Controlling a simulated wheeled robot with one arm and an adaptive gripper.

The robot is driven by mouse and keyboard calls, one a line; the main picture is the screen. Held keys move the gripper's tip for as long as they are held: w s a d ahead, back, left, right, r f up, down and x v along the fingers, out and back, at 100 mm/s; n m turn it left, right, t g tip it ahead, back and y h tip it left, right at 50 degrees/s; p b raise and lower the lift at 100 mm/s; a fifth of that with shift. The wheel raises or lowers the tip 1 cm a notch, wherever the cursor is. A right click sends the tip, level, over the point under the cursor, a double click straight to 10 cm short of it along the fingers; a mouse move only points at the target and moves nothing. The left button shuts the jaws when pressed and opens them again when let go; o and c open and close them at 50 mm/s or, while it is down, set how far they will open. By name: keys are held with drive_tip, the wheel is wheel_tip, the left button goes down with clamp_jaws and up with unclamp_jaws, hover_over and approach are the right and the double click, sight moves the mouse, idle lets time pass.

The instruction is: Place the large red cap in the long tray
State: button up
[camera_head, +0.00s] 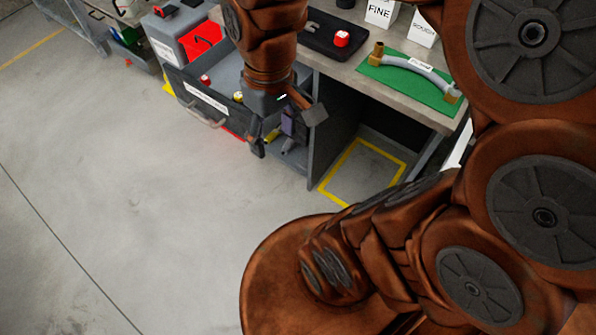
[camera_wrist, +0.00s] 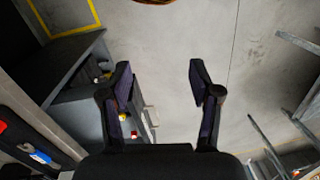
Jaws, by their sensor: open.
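A red cap-like piece (camera_head: 342,39) sits on a flat black tray (camera_head: 318,47) on the bench top. A smaller-looking red piece (camera_head: 205,80) lies in the open grey drawer (camera_head: 208,98); a red piece also shows there in the wrist view (camera_wrist: 133,134). I cannot tell which is the large red cap, nor whether the black tray is the long tray. My gripper (camera_head: 286,132) is open, pointing down by the drawer's right end. In the wrist view my gripper (camera_wrist: 160,76) has nothing between its spread fingers.
A curved hose (camera_head: 418,68) lies on a green mat (camera_head: 395,80) on the bench. A white box marked FINE (camera_head: 381,12) stands behind. Yellow lines mark a floor square (camera_head: 365,168). The floor at left is clear.

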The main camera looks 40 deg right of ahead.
drive_tip(key=s+f+m+g, duration=0.1)
drive_tip(key=s+f, duration=0.2)
drive_tip(key=s, duration=0.5)
drive_tip(key=shift+a+f+m+h, duration=0.15)
drive_tip(key=shift+a+m+h, duration=0.2)
drive_tip(key=shift+m+h, duration=0.05)
wheel_tip(320, 180, up, 7)
drive_tip(key=p, duration=0.7)
drive_tip(key=shift+f, duration=0.1)
